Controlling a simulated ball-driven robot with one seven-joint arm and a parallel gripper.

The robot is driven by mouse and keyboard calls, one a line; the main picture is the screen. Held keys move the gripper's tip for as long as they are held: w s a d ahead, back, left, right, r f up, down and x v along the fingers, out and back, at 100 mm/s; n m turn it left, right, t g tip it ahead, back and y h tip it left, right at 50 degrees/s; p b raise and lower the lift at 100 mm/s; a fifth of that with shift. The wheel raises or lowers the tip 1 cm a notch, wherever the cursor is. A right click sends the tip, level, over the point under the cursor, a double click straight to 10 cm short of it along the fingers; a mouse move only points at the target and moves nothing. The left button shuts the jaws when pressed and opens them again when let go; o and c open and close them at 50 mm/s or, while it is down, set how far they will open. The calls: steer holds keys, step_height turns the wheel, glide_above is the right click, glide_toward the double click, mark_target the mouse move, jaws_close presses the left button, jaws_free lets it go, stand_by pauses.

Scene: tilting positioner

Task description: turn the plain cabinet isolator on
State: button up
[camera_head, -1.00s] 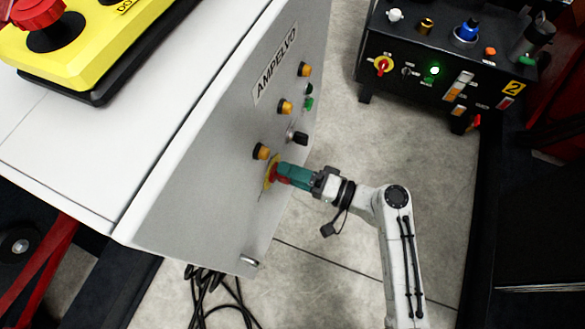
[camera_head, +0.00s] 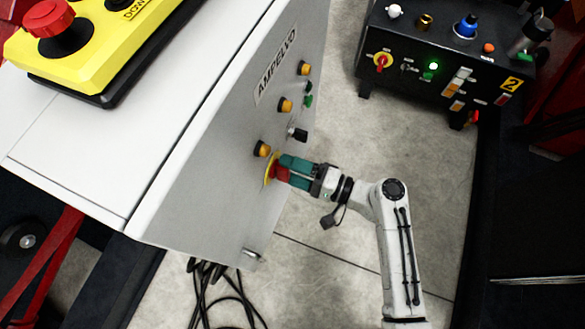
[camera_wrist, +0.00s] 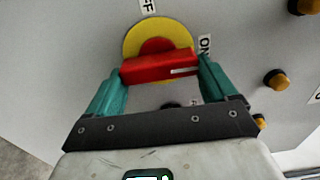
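The plain grey cabinet (camera_head: 215,185) carries an isolator with a red handle (camera_head: 282,172) on a round yellow plate (camera_head: 269,168), low on its front face. In the wrist view the red handle (camera_wrist: 160,68) lies across the yellow plate (camera_wrist: 158,32), with a white mark at its right end. An OFF label (camera_wrist: 148,6) is above the plate, partly cut off, and an ON label (camera_wrist: 205,45) is at its right. My gripper (camera_head: 287,172) has its teal fingers on either side of the handle, apparently touching both ends.
Amber lamps (camera_head: 262,149) and a black selector (camera_head: 298,134) sit close above the isolator. A black box marked 2 (camera_head: 445,75), with its own red-yellow switch (camera_head: 382,62), stands at the back right. A yellow pendant (camera_head: 85,45) lies on the cabinet top. Cables (camera_head: 220,295) hang below.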

steer(key=shift+o, duration=1.2)
steer(key=v, duration=1)
steer(key=shift+d, duration=0.35)
steer(key=shift+s, duration=0.1)
